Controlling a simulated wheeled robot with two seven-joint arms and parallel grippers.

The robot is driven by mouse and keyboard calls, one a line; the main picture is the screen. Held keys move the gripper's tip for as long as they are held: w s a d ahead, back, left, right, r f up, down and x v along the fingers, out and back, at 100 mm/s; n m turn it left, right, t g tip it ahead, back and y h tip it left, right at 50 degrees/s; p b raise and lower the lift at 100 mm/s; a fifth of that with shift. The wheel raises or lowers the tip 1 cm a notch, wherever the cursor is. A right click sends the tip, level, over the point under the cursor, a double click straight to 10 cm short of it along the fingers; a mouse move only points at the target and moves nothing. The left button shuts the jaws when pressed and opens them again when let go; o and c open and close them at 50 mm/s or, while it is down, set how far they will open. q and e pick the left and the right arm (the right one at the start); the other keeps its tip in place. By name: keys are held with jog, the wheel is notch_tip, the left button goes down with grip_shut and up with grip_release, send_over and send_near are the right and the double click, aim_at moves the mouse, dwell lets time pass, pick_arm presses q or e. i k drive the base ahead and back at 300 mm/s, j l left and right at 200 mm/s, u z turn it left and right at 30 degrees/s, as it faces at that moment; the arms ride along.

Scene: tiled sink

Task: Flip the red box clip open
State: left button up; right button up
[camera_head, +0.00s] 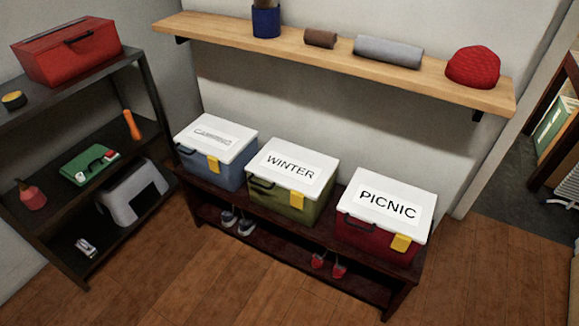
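A dark red box (376,236) with a white lid (390,203) labelled PICNIC stands at the right end of a low dark bench. A yellow clip (401,243) sits on its front face, right of centre, just under the lid edge. The clip looks folded down against the box, and the lid is on. A dark handle (350,219) shows left of the clip. Neither of my grippers is in view.
A green WINTER box (285,200) and a blue CAMPING box (207,170) share the bench (330,240). A wooden wall shelf (340,61) hangs above. A red toolbox (70,55) tops the left rack. The wooden floor (240,290) in front is clear.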

aim_at(400, 242)
jog(key=i+l+z, duration=0.2)
jog(key=z, duration=0.75)
